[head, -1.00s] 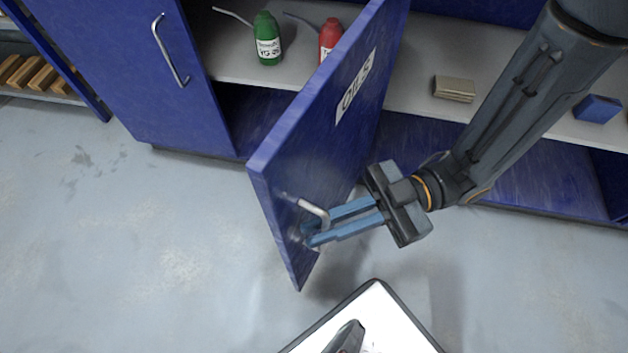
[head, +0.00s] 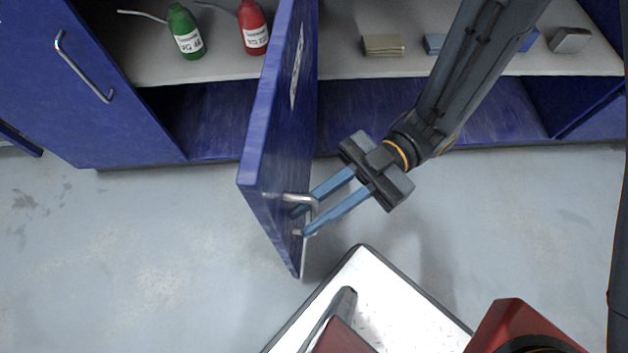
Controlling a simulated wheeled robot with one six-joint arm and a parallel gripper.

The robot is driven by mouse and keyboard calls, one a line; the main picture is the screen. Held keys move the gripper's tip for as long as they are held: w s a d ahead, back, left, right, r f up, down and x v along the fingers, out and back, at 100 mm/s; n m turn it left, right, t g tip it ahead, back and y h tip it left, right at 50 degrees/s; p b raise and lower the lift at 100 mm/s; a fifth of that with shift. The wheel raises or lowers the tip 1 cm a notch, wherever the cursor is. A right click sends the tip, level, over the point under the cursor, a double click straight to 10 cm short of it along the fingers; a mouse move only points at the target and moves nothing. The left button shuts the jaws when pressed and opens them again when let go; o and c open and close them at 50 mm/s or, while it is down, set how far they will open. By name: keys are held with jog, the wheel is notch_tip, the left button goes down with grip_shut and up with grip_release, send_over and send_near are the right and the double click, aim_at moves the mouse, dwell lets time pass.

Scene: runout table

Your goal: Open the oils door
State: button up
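The blue oils door (head: 276,150) stands open, swung out from the cabinet and seen nearly edge-on. Its white label (head: 297,65) is steeply foreshortened. The metal bar handle (head: 301,198) is near the door's outer edge, on the face towards my arm. My gripper (head: 303,222) reaches in from the right with its two blue fingers spread apart. The fingertips are at the handle, very near the door face. Whether either finger touches the handle is unclear, and part of the handle is hidden by the fingers.
A green bottle (head: 186,32) and a red bottle (head: 252,28) stand on the shelf behind the door. A tan block (head: 383,45) and a grey block (head: 570,40) lie farther right. A closed blue door (head: 85,85) is at left. Grey floor (head: 130,240) is clear left of the door.

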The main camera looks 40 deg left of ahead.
jog(key=shift+w, duration=0.1)
jog(key=v, duration=0.7)
jog(key=shift+w, duration=0.35)
